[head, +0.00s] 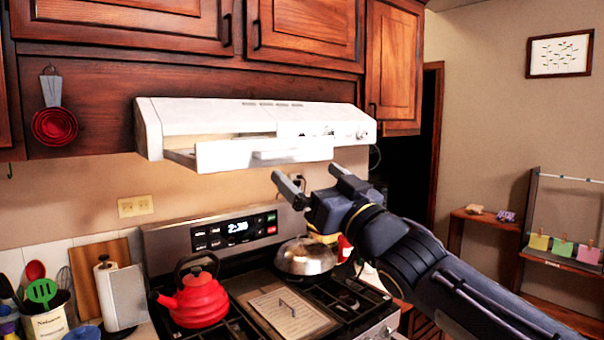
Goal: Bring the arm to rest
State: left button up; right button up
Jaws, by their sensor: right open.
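My right gripper (312,179) is raised above the stove in the head view. Its two grey fingers are spread apart with nothing between them, and they point up and to the left. My right arm comes in from the lower right corner. The fingertips appear just below the white range hood (240,122); I cannot tell how close they are in depth. My left gripper is not in the picture.
A red kettle (199,301), a flat griddle (272,322) and a lidded pan (304,259) stand on the stove. A paper towel roll (107,297) and a utensil crock (50,318) are at left. Wooden cabinets (150,28) hang above. Open space lies right of the stove.

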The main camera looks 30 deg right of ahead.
jog(key=shift+s, duration=0.2)
jog(key=shift+f, duration=0.1)
jog(key=s+a+f+m+g+h, duration=0.15)
jog(key=f+g, duration=0.25)
jog(key=f, duration=0.7)
jog(key=s+f+m+g, duration=0.2)
jog(key=s+f+g, duration=0.15)
jog(key=f, duration=0.65)
jog(key=s+a+f+g+y, duration=0.2)
jog(key=s+a+f+g, duration=0.2)
jog(key=s+f, duration=0.3)
jog(key=s+a+f+g+y, duration=0.1)
jog(key=s+a+f+g, duration=0.4)
jog(key=f, duration=0.8)
jog(key=s+a+n, duration=0.1)
jog(key=s, duration=0.2)
jog(key=shift+a+y, duration=0.35)
jog(key=shift+a, duration=0.05)
jog(key=shift+g, duration=0.25)
